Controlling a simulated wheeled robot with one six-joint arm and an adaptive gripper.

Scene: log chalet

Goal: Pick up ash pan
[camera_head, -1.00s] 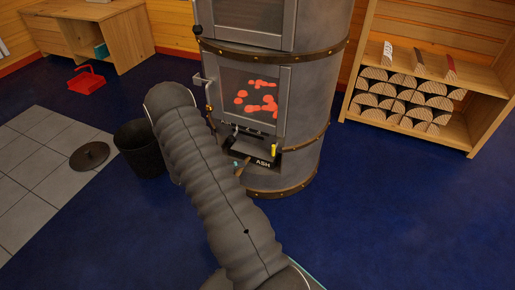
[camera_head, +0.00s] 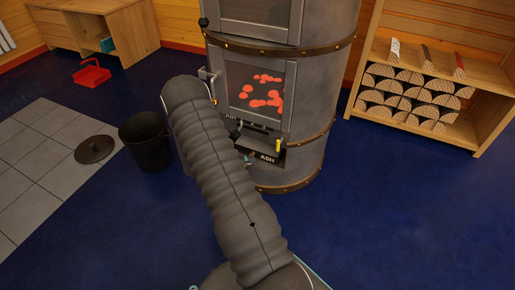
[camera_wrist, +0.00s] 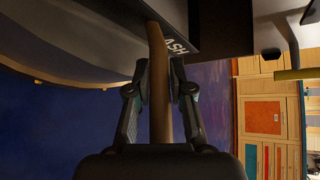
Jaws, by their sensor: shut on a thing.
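The ash pan (camera_head: 268,157) has a dark front with white ASH lettering and sits low in the round grey stove (camera_head: 305,110). In the wrist view the pan front (camera_wrist: 188,45) is upside down at the top, and its brown handle (camera_wrist: 160,110) runs down between my fingers. My gripper (camera_wrist: 160,75) is shut on this handle, one finger on each side. In the head view my arm hides most of the gripper and the handle. How far the pan sticks out of the stove I cannot tell.
A black bucket (camera_head: 146,140) stands left of my arm, with a round dark lid (camera_head: 95,149) on the grey tiles (camera_head: 40,165). A red carrier (camera_head: 91,73) is farther back. A log shelf (camera_head: 480,135) stands right of the stove. The blue floor at right is clear.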

